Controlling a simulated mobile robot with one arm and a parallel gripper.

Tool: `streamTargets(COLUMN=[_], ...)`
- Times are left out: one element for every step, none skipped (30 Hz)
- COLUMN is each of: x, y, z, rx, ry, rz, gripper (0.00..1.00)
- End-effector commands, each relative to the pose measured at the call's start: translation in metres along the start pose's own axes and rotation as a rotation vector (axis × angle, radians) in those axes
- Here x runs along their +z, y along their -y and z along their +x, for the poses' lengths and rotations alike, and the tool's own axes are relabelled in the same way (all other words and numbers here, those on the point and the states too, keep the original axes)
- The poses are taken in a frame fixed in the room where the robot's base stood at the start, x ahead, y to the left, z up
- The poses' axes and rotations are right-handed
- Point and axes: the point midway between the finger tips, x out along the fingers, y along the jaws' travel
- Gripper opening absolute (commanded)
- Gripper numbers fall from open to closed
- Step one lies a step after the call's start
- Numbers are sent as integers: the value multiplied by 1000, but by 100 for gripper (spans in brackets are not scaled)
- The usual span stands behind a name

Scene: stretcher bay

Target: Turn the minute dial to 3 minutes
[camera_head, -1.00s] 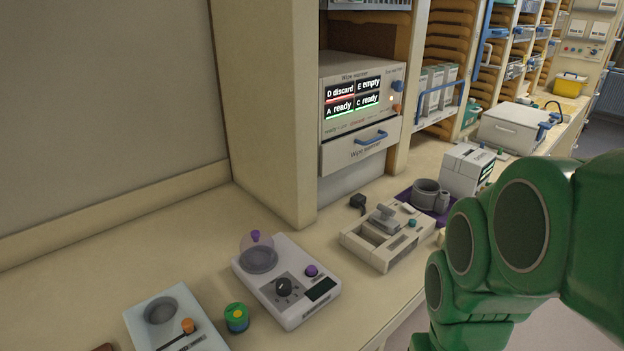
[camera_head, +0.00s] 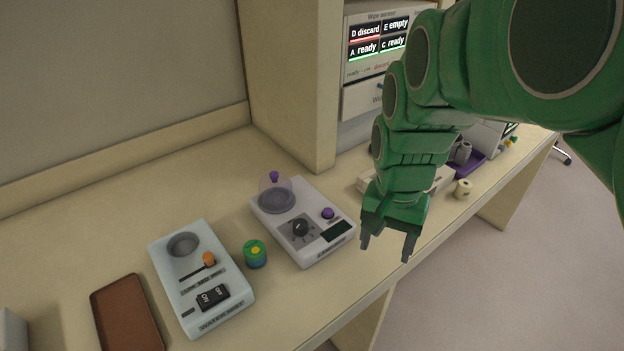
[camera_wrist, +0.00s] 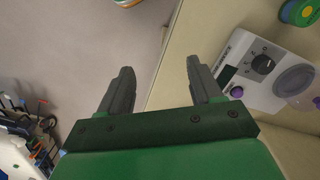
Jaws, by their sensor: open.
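The minute dial (camera_head: 300,228) is a black knob with a light pointer line, on a white device (camera_head: 322,251) with a clear-lidded round well, a purple button and a dark display. The dial also shows in the wrist view (camera_wrist: 262,64), with marks around it. I cannot read its setting. My gripper (camera_head: 387,250) is open and empty, to the right of the device and apart from it, near the counter's front edge. In the wrist view my gripper (camera_wrist: 160,85) has its two fingers spread, with the dial off to the right.
A green and blue round container (camera_head: 255,254) stands left of the device. Further left are a pale blue device (camera_head: 203,318) with an orange-knobbed lever and a brown tray (camera_head: 127,314). A cream cylinder (camera_head: 463,189) stands near the counter's edge at right.

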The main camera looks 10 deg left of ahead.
Motion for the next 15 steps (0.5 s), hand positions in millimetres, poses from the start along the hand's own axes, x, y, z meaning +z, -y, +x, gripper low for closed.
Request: streamTargets(x=[-9, -13, -19, -23, -28, -34, -38, -42, -47, -50, -53, -58, -62, -64, -68], y=[13, 20, 30, 38, 46, 56, 64, 73, 84, 92, 100, 112, 121, 130, 141], z=[0, 1, 3, 3, 3, 4, 4, 6, 8, 9, 10, 12, 13, 14, 16], rx=[-2, -3, -4, -7, -10, -14, -17, -19, -22, -25, -28, -33, -37, -41, -47], ry=[-5, -7, -10, -13, -17, -23, -26, -29, -32, -36, -39, -44, -47, -50, -54], rz=[15, 29, 46, 59, 72, 89, 103, 114, 131, 144, 157, 173, 185, 197, 213], gripper=[64, 64, 64, 64, 64, 64, 64, 64, 64, 64, 64, 64, 64, 64, 64])
